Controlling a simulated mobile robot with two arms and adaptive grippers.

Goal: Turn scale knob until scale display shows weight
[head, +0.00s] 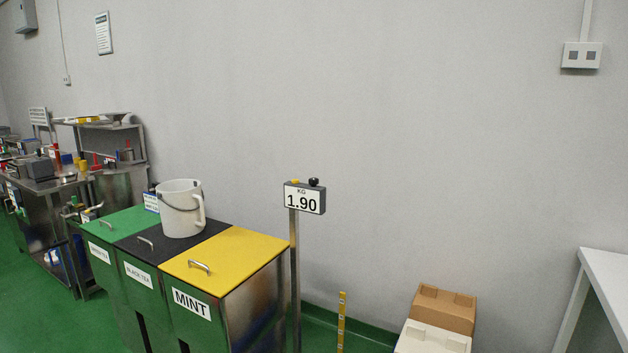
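The scale display (305,199) is a small dark-framed box on a metal post, in the middle of the head view. Its white face reads "KG" and "1.90". A black round knob (314,182) sits on top of the display at the right, and a small yellow piece (295,182) sits on top at the left. Neither of my grippers shows in the head view, so nothing of mine is seen touching the knob or the display.
Bins with green (125,222), black (150,247) and yellow (245,250) lids stand left of the post. A white bucket (181,210) stands on them. Boxes (444,310) and a white table (606,275) are at right.

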